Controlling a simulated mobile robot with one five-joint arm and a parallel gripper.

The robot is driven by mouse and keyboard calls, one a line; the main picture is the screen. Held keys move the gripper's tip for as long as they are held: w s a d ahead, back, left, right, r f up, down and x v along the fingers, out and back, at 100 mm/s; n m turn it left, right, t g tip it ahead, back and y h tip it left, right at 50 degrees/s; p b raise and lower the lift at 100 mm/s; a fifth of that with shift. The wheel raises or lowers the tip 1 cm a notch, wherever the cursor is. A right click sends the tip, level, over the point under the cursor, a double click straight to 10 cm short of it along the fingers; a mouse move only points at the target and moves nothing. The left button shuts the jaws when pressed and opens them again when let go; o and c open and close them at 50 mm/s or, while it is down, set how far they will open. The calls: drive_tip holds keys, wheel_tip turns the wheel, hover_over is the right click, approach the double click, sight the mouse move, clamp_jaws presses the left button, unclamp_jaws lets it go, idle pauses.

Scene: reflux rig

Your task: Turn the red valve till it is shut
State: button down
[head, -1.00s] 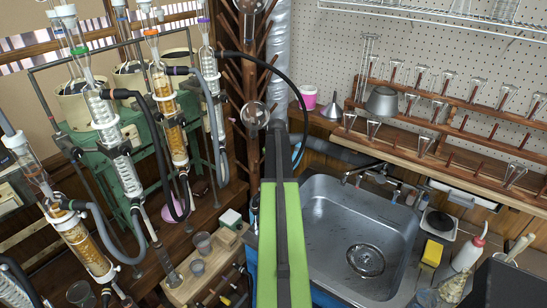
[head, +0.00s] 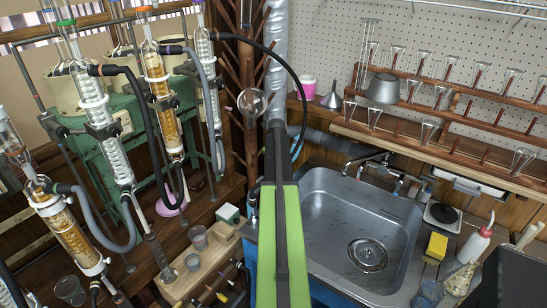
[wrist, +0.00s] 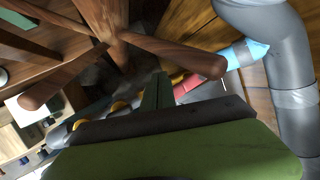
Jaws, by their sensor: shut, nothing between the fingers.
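My gripper (wrist: 156,92) shows in the wrist view as a dark green tip beyond my green arm, shut and empty. In the head view my green and black arm reaches up the middle, towards the wall left of the sink, and the fingertips cannot be made out. A red cylindrical part (wrist: 188,86) lies just beyond and right of the gripper in the wrist view, partly hidden. A light blue part (wrist: 247,52) sits in line with it, by a grey taped pipe (wrist: 292,75). I cannot tell whether the red part is the valve. No red valve is clear in the head view.
Brown wooden pegs (wrist: 180,57) stick out close in front of the gripper. A steel sink (head: 350,215) with a tap lies to the right of my arm. Glass condensers (head: 160,90) with dark hoses stand at the left. A wooden block (head: 195,268) holds beakers and tools.

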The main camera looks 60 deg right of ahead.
drive_tip(key=shift+s, duration=1.5)
drive_tip(key=shift+s+d, duration=0.3)
drive_tip(key=shift+s, duration=0.6)
drive_tip(key=r+p, duration=0.1)
drive_tip(key=s+d+r+p, duration=0.1)
drive_tip(key=r+p, duration=0.1)
drive_tip(key=s+d+r+p, duration=0.1)
drive_tip(key=shift+s+r, duration=0.15)
drive_tip(key=shift+r, duration=0.15)
drive_tip(key=shift+r+p, duration=0.1)
drive_tip(key=shift+p, duration=0.25)
